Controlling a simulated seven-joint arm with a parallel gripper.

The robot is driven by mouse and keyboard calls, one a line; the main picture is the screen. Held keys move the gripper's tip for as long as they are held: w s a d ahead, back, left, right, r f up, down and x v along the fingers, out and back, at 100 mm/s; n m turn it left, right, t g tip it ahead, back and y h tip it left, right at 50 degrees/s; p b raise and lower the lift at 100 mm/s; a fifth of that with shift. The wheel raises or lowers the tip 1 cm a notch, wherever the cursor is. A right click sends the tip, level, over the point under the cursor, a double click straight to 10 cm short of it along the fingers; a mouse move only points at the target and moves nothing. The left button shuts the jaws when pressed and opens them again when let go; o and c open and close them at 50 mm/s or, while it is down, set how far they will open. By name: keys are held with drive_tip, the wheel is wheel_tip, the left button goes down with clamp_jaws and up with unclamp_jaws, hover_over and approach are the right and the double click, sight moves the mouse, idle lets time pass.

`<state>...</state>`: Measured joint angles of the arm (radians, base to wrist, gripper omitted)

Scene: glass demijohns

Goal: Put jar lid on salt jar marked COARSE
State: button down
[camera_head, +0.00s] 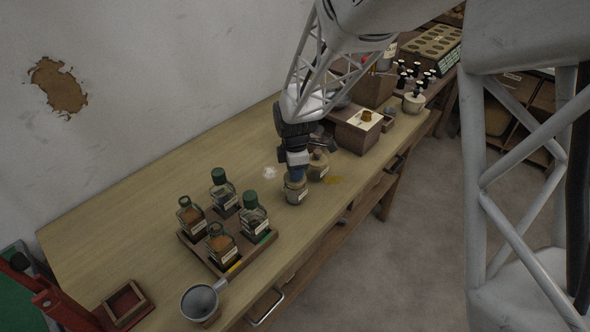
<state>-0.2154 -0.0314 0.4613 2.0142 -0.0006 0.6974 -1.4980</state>
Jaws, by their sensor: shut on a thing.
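My gripper (297,175) points down over the mouth of a squat, pale jar (295,194) with a white label. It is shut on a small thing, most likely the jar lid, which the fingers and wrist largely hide. I cannot tell whether that thing touches the jar's rim. A second pale jar (318,171), also labelled, stands just behind and to the right, with a brownish top showing. Both labels are too small to read, so I cannot tell which jar is marked COARSE.
Several green- and dark-capped glass bottles (254,218) stand in a wooden tray (205,256) at the front left. A metal strainer or funnel (199,303) lies near the front edge. A wooden box (358,135) stands behind the jars. The table's left middle (130,200) is clear.

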drive_tip(key=shift+f, duration=0.75)
idle(1.9)
drive_tip(key=shift+c, duration=2.4)
unclamp_jaws()
drive_tip(key=shift+r, duration=0.2)
drive_tip(key=shift+r, duration=3.3)
drive_tip(key=shift+r, duration=0.2)
wheel_tip(320, 180, up, 8)
drive_tip(key=shift+f, duration=0.25)
